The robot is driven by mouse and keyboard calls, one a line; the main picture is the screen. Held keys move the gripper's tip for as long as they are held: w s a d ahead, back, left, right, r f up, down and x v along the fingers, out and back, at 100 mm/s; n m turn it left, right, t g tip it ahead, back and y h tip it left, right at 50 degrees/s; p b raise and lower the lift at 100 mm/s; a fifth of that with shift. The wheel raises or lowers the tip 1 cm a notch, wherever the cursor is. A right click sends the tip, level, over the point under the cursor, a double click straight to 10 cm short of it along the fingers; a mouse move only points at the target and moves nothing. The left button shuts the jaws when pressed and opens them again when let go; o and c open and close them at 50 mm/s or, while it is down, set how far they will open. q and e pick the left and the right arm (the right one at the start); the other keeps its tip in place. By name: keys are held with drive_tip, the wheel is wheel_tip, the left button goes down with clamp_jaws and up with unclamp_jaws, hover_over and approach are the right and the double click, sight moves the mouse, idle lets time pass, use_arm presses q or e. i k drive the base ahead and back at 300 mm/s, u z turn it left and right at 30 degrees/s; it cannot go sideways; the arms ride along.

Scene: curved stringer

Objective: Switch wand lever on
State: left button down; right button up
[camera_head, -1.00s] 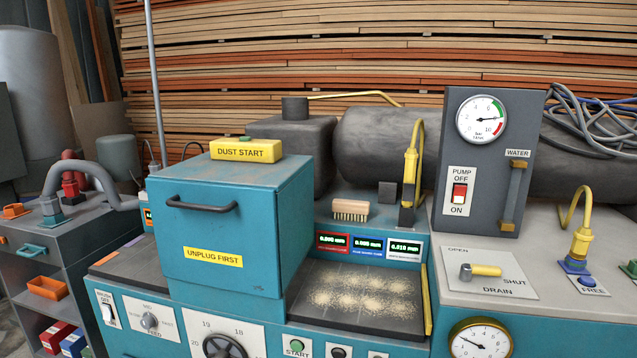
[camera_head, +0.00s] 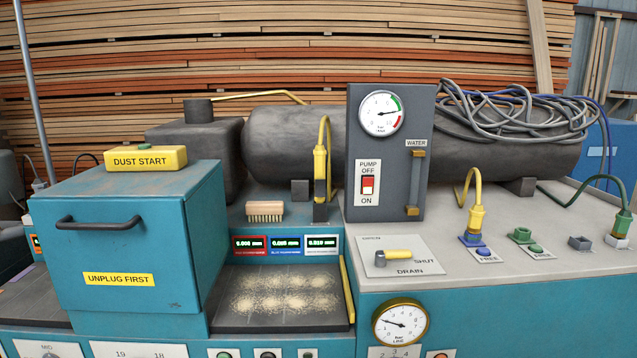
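No part labelled as a wand lever can be made out. A yellow wand-like tool (camera_head: 320,165) with a thin yellow hose stands upright in a dark holder behind the sawdust tray; whether it carries a lever is too small to tell. A yellow drain lever (camera_head: 396,254) lies level on a plate marked OPEN, SHUT and DRAIN. A red and white pump switch (camera_head: 367,186) sits on the grey panel (camera_head: 385,140) between the words OFF and ON. Neither of my grippers is in view.
A teal hood (camera_head: 130,240) with a dark handle stands at left. A brush (camera_head: 265,211) lies behind the sawdust tray (camera_head: 225,315). A yellow plug (camera_head: 476,217), green plug (camera_head: 620,222) and hose coil (camera_head: 510,115) are at right. The grey top's front right is clear.

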sight(320, 184)
drive_tip(key=k, duration=0.65)
drive_tip(key=u, duration=0.45)
drive_tip(key=i, duration=0.45)
drive_tip(key=u, duration=0.65)
drive_tip(key=i, duration=1.1)
drive_tip(key=z, duration=0.55)
